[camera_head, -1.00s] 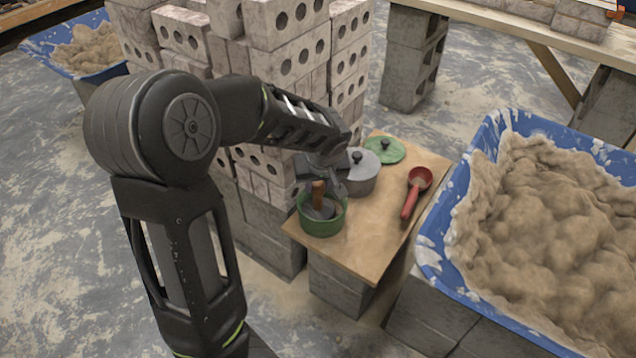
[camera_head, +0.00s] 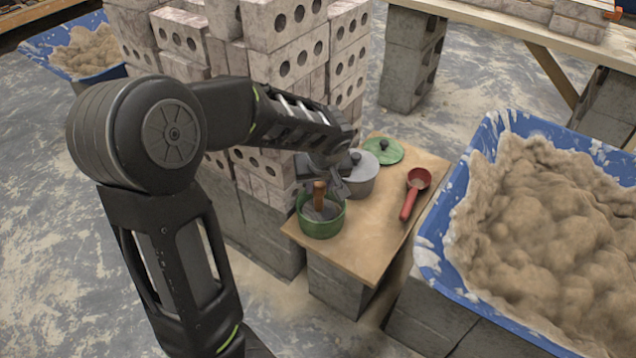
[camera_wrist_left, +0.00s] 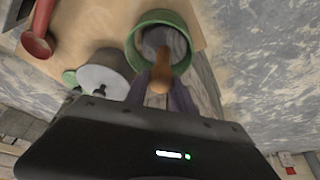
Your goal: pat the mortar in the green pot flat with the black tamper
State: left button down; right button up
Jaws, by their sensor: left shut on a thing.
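The green pot (camera_head: 321,226) stands at the near left corner of the board. The tamper (camera_head: 320,196) has a wooden handle and a dark flat foot. It stands roughly upright with its foot inside the pot. My left gripper (camera_head: 331,187) is shut on the tamper's handle, just above the pot's rim. In the left wrist view the handle (camera_wrist_left: 162,72) sits between the fingers and the foot lies inside the green rim (camera_wrist_left: 135,44). Little of the mortar inside shows, and I cannot tell whether the foot touches it. My right gripper is out of view.
A grey lidded pot (camera_head: 360,178) stands close behind the green pot. A green lid (camera_head: 383,151) and a red scoop (camera_head: 412,192) lie on the board (camera_head: 374,238). Stacked bricks (camera_head: 290,75) rise behind my forearm. A blue mortar tub (camera_head: 430,258) stands at right.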

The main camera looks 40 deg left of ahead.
pick_arm(q)
jog(key=shift+f+b, duration=0.65)
jog(key=shift+b, duration=0.05)
jog(key=shift+s+f+b, duration=0.25)
jog(key=shift+f+b, duration=0.55)
jog(key=shift+b, duration=0.2)
jog(key=shift+w+r+p, duration=0.1)
jog(key=shift+r+p, duration=0.35)
jog(key=shift+r, duration=0.25)
jog(key=shift+r, duration=0.15)
